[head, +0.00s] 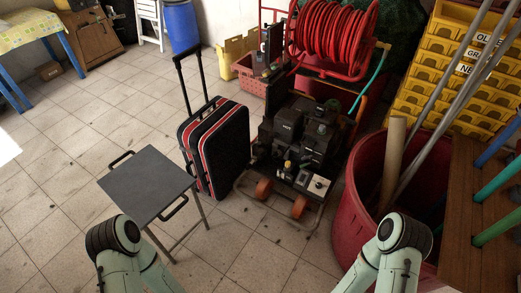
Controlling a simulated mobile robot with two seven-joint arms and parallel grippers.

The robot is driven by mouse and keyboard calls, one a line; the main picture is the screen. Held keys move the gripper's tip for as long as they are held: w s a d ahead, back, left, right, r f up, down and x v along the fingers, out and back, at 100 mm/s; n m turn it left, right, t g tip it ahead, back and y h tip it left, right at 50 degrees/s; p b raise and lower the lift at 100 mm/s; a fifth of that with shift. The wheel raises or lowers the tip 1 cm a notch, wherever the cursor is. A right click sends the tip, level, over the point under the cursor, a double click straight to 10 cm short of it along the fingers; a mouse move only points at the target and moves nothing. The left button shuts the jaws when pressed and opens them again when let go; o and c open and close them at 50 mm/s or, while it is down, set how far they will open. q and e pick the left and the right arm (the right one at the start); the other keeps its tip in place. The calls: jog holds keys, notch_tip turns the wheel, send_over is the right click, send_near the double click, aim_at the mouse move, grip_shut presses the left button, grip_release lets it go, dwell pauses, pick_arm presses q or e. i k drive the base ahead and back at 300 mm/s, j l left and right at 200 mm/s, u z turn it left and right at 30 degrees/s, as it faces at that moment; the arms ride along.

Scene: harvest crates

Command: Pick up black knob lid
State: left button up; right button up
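I cannot make out a black knob lid anywhere in the head view. Both of my arms come in at the bottom edge, one at the left and one at the right. Only their pale green links and dark round joints show. Neither gripper's fingers are in view, so I cannot see whether they hold anything.
A small dark folding table (147,183) with a bare top stands ahead of my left arm. A black and red suitcase (217,145), a wheeled machine (300,140) and a red tub (357,200) of poles stand beyond. Yellow crates (425,85) are at right.

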aim_at(259, 149)
jog(key=i+u, duration=0.15)
jog(key=u, duration=0.6)
jog(key=i+l+u, duration=0.6)
jog(key=i+l, duration=0.4)
jog(key=l, duration=0.15)
jog(key=i+l, duration=0.2)
jog(key=l+u, duration=0.05)
jog(key=l, duration=0.05)
